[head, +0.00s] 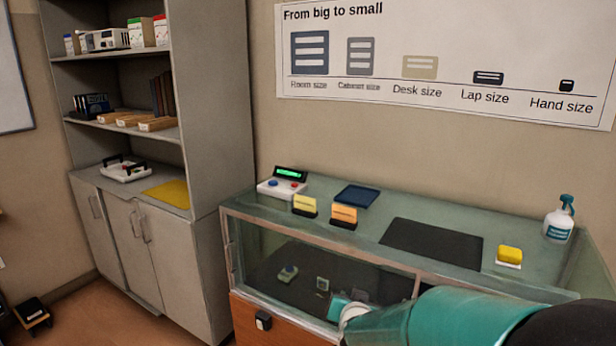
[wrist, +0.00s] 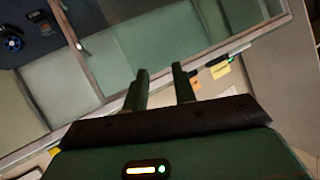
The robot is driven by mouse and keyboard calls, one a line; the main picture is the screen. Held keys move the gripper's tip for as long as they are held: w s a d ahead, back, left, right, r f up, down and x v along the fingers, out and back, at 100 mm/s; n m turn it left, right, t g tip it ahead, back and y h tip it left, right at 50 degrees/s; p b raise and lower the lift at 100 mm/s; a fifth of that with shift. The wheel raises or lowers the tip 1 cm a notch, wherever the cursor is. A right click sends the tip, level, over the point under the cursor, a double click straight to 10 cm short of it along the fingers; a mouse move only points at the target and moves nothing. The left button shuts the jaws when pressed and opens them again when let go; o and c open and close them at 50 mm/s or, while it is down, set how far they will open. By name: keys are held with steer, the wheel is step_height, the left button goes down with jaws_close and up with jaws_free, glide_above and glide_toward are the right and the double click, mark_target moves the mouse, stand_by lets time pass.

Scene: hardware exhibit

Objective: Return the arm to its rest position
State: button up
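My teal arm (head: 455,315) reaches in from the lower right of the head view, in front of the glass display case (head: 560,280). Its far end is near the front of the case; I cannot tell there whether it touches the glass. In the wrist view my gripper (wrist: 159,70) shows two dark fingers standing apart with nothing between them. The case's framed glass fills much of the view beyond the fingers.
On the case stand a white device with a green display (head: 283,184), a yellow card (head: 305,204), an orange card (head: 344,214), a dark mat (head: 432,241), a yellow sponge-like block (head: 509,254) and a spray bottle (head: 559,222). A grey cabinet (head: 205,110) stands left.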

steer(key=s+d+r+n+g, duration=0.1)
steer(key=s+d+r+g, duration=0.1)
steer(key=s, duration=0.7)
steer(key=s+d+r+n+g, duration=0.1)
steer(key=s+r, duration=0.3)
steer(key=s, duration=0.6)
steer(key=s+d+r+n+g, duration=0.1)
steer(key=s+d+r+g, duration=0.1)
steer(key=s, duration=0.7)
steer(key=shift+s+d+r+n+g+y, duration=0.35)
steer(key=shift+r+g, duration=0.2)
steer(key=shift+g, duration=0.55)
steer(key=shift+w, duration=0.15)
steer(key=shift+d, duration=0.15)
